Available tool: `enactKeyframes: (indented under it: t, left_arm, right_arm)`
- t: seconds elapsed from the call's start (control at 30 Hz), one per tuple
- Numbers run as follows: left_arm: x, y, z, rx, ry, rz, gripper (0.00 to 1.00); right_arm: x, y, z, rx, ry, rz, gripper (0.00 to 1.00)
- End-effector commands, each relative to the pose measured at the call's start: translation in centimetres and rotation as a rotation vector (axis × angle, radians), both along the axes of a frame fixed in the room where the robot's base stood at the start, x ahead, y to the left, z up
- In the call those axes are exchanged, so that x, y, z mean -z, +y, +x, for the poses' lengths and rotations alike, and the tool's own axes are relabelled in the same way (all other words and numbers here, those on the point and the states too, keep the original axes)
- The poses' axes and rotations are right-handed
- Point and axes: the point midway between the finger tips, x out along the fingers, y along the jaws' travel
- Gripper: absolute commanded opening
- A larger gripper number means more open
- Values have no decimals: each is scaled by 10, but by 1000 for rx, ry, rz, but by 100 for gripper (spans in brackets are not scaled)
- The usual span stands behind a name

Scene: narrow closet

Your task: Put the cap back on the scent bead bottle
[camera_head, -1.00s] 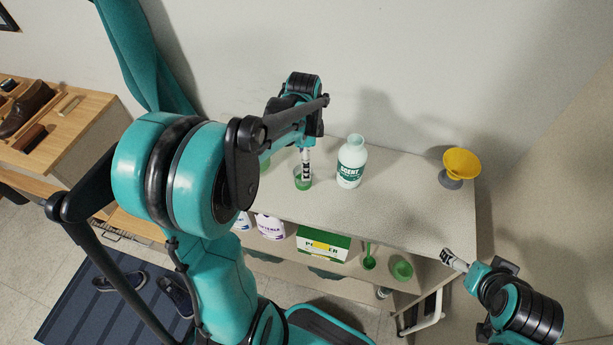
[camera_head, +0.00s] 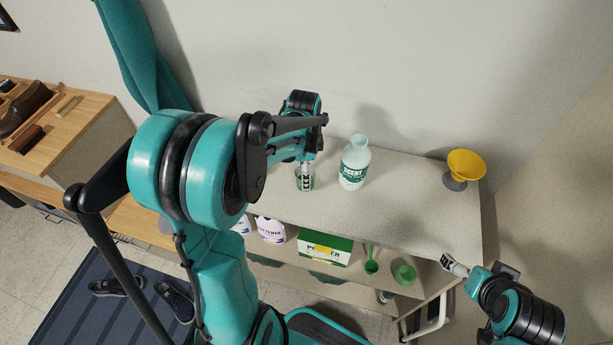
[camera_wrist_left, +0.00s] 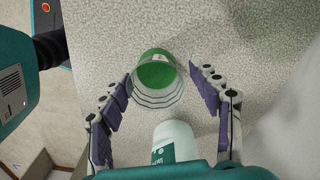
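The scent bead bottle (camera_head: 354,165) is pale mint with a green label and stands upright on the shelf top with no cap on it. It also shows at the bottom of the left wrist view (camera_wrist_left: 178,142). A clear cup-shaped cap with green inside (camera_wrist_left: 157,82) is on the shelf top just left of the bottle; it also shows in the head view (camera_head: 304,184). My left gripper (camera_wrist_left: 158,76) is open, with one finger on each side of the cap; I cannot tell whether they touch it. My right gripper (camera_head: 455,265) is away at the shelf's front right.
A yellow cup-like object on a grey base (camera_head: 462,168) stands at the shelf's right end. A green powder box (camera_head: 325,246), a softener bottle (camera_head: 271,230) and green cups (camera_head: 404,274) are on the lower shelf.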

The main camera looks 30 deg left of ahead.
Motion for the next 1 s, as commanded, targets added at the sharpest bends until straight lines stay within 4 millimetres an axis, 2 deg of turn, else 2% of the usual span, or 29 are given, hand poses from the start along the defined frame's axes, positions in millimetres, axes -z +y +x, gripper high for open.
enactKeyframes:
  t: [0.03, 0.07, 0.47, 0.57, 0.8, 1.0]
  left_arm:
    - [0, 0, 1, 1, 1, 1, 42]
    - [0, -1, 1, 1, 1, 1, 35]
    - [-3, 0, -1, 1, -1, -1, 35]
    - [-16, 1, -1, 1, -1, -2, 35]
    - [-65, 2, -2, 0, -2, -2, 35]
    - [-94, 2, -2, 0, -2, -2, 35]
  right_arm:
    - [0, 0, 0, 0, 0, 0, 100]
    - [0, 0, 0, 0, 0, 0, 100]
    - [-1, 0, 0, 0, 0, 0, 100]
    - [-7, 0, 0, 0, 0, 0, 100]
    - [-25, 0, 0, 0, 0, 0, 100]
    - [-33, 0, 0, 0, 0, 0, 100]
